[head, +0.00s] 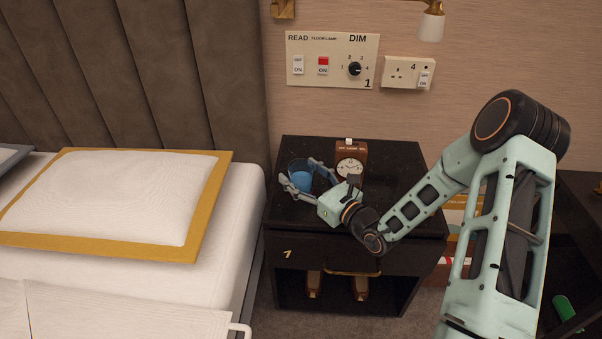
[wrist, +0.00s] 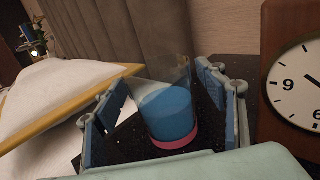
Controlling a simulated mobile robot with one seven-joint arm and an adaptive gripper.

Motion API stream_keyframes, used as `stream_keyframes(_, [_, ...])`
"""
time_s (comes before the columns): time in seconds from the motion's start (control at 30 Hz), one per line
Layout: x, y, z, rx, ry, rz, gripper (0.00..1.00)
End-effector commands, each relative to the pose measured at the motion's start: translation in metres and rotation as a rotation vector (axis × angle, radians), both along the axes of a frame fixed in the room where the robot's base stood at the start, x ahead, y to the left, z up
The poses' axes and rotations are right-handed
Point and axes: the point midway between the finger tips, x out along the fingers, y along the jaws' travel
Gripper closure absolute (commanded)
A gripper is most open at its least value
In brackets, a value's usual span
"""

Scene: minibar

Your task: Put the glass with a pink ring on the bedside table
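The glass (head: 300,178) stands upright on the black speckled top of the bedside table (head: 388,165), towards its left side. In the wrist view the glass (wrist: 170,112) is clear above and blue below, with a pink ring (wrist: 177,143) at its base. My gripper (head: 298,172) is low over the table with its fingers open on either side of the glass. In the wrist view dark table surface shows between the glass base and the finger pads, so I see no firm grip. The pink ring is hidden in the head view.
A brown alarm clock (head: 350,165) stands just right of and behind the glass, close to my gripper. The bed with a white pillow (head: 115,195) is to the left. Switch panels (head: 332,60) are on the wall. The table's right side is clear.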

Motion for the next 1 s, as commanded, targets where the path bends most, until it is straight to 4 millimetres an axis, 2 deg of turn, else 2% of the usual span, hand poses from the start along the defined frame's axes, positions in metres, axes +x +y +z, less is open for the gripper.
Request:
stream_keyframes(0.37, [-0.003, -0.004, 0.004, -0.001, 0.001, -0.002, 0.33])
stream_keyframes(0.8, [-0.067, -0.064, 0.005, 0.000, 0.003, -0.004, 0.33])
stream_keyframes(1.0, [-0.084, -0.080, 0.004, 0.000, 0.001, -0.002, 0.33])
